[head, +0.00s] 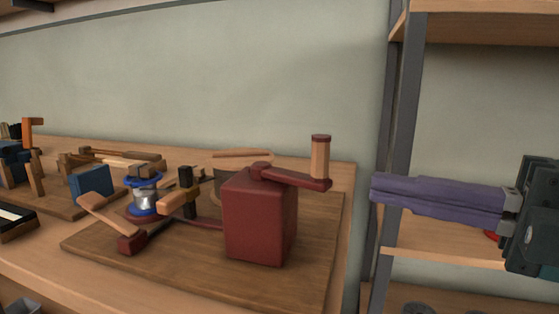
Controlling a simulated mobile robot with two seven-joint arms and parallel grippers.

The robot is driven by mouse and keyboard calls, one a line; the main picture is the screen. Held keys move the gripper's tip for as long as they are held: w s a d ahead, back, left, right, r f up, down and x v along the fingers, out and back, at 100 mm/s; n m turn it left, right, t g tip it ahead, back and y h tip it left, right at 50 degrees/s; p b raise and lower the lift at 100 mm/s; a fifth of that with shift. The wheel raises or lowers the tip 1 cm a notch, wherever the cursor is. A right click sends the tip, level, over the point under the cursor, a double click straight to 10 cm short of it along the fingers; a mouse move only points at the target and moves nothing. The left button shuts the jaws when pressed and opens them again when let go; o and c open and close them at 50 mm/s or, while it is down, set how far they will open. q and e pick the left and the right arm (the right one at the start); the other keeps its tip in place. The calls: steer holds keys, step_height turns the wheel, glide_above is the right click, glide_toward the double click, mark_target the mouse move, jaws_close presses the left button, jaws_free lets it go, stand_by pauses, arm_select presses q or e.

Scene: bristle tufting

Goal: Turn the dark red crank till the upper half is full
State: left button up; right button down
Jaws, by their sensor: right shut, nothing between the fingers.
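A dark red box (260,218) stands upright on a brown board on the workbench. On its top is a dark red crank (293,177), its arm pointing right and ending in an upright wooden handle (320,159) with a dark red cap. My right gripper (376,187) comes in from the right, its purple fingers shut and empty, to the right of the handle and apart from it. A blue-ringed part with a silvery middle (145,198) stands left of the box. I cannot tell how full its upper half is. My left gripper is not in view.
A second, lower lever with a wooden grip (104,213) lies at the board's left. A grey shelf post (391,150) and wooden shelves (465,248) stand at the right, close to my right gripper. Several blue and wooden items crowd the bench at the left.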

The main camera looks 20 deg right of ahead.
steer(key=p+x, duration=0.1)
steer(key=x, duration=0.9)
arm_select(q)
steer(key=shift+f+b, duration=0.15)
steer(key=shift+b, duration=0.55)
arm_select(e)
steer(key=d, duration=0.1)
steer(key=w+d, duration=0.1)
steer(key=d, duration=0.2)
steer(key=shift+w, duration=0.3)
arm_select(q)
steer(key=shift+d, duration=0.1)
arm_select(e)
steer(key=shift+f, duration=0.1)
